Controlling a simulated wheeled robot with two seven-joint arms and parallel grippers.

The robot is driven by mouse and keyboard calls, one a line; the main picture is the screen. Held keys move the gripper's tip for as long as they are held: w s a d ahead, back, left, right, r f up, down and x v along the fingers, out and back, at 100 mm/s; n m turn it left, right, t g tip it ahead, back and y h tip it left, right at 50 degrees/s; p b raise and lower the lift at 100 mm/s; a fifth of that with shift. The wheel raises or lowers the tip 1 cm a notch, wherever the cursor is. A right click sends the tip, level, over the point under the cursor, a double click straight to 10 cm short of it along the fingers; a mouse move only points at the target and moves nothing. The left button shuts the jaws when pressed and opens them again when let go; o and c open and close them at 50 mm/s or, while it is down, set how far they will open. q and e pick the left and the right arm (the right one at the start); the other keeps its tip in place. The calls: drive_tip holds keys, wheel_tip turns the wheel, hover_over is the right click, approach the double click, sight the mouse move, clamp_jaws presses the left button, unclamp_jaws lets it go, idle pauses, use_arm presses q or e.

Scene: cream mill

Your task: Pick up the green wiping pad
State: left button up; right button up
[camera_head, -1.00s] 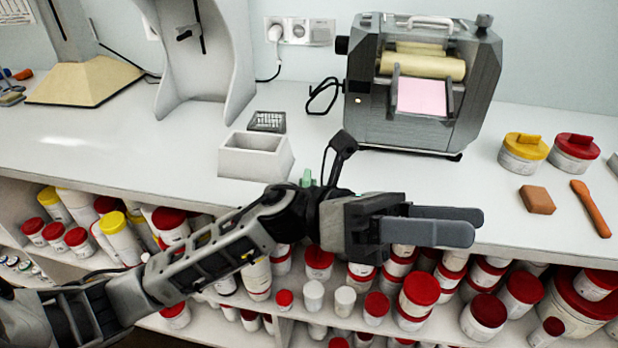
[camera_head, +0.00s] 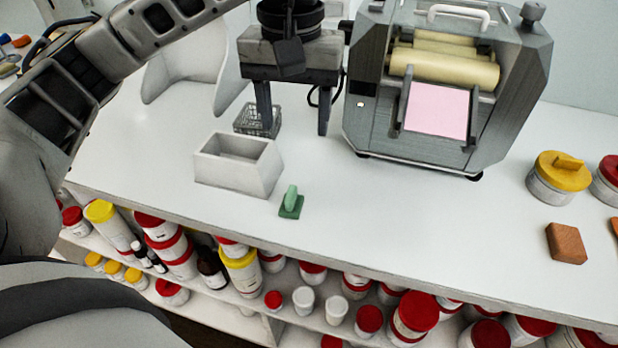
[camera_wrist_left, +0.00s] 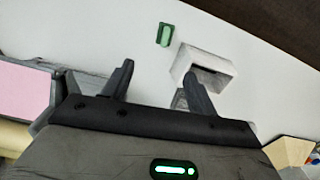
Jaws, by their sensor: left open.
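The green wiping pad (camera_head: 291,204) lies on the white bench near its front edge, with a lighter green grip on top. It also shows in the left wrist view (camera_wrist_left: 165,35), beyond the fingertips. My left gripper (camera_head: 295,130) is open and empty, with its two fingers pointing down over the bench. In the head view it is behind the pad, farther from the front edge, and apart from it. The left wrist view also shows the spread fingers (camera_wrist_left: 158,75). My right gripper is in neither view.
A white open box (camera_head: 228,182) stands just left of the pad, with a wire basket (camera_head: 262,119) behind it. A roller mill (camera_head: 440,95) stands at the back right. A brown block (camera_head: 566,243) and a yellow-lidded jar (camera_head: 556,178) are at right.

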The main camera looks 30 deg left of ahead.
use_arm(q)
drive_tip(key=b, duration=0.2)
hover_over(291, 190)
drive_tip(key=f, duration=0.6)
drive_tip(key=d+f, duration=0.1)
drive_tip(key=f, duration=0.5)
drive_tip(key=a+f+p, duration=0.1)
drive_tip(key=f, duration=0.1)
drive_tip(key=shift+f, duration=0.8)
drive_tip(key=c, duration=1.1)
